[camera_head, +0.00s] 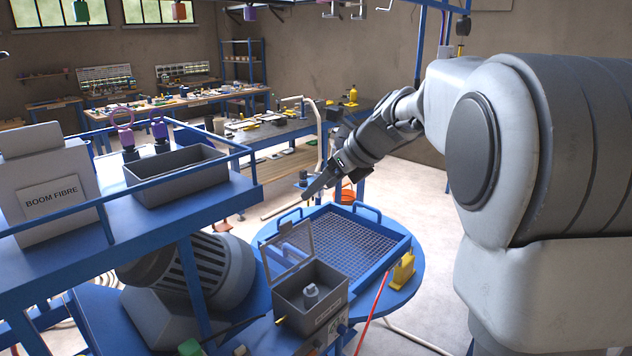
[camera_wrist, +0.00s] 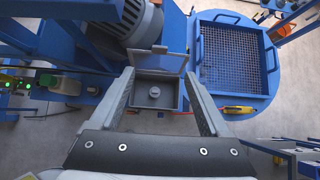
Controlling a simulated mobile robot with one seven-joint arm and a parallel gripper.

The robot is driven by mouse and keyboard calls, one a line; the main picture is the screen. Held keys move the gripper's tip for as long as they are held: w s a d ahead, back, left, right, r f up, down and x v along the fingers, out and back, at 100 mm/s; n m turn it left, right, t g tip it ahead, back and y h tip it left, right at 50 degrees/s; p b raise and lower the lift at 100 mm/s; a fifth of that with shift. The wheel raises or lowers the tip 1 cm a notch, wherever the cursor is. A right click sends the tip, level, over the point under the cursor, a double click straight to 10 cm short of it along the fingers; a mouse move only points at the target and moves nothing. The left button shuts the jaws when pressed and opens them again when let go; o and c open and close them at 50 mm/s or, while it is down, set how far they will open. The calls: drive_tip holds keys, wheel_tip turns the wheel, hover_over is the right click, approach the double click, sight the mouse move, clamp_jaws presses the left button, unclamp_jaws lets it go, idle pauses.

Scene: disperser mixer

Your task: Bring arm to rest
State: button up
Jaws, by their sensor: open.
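My arm reaches in from the right in the head view, and my gripper (camera_head: 322,186) hangs in the air above the round blue table. In the wrist view my gripper (camera_wrist: 160,100) has its two fingers wide apart with nothing between them. Below and beyond the fingers is a grey box (camera_head: 312,300) with its clear-paned lid raised. A small grey knobbed part (camera_head: 311,293) sits inside it. The box also shows in the wrist view (camera_wrist: 170,103), apart from the fingers.
A blue mesh tray (camera_head: 345,245) lies on the round blue table (camera_head: 408,262), with a yellow part (camera_head: 402,271) beside it. A blue shelf at left carries a grey bin (camera_head: 178,182) and a BOOM FIBRE container (camera_head: 48,190). Open floor (camera_head: 420,195) lies behind the table.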

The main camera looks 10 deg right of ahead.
drive_tip(key=s+f+n+h+b, duration=0.2)
drive_tip(key=s+f+n, duration=0.2)
drive_tip(key=s+n, duration=1)
drive_tip(key=s+f+n+g+h+b, duration=0.1)
drive_tip(key=s+f+n+h, duration=0.2)
drive_tip(key=s+n, duration=1.1)
drive_tip(key=s+f, duration=0.2)
drive_tip(key=s, duration=0.2)
drive_tip(key=shift+a+f+n+b, duration=0.2)
drive_tip(key=shift+a+n+b, duration=0.15)
drive_tip(key=shift+a+n, duration=0.05)
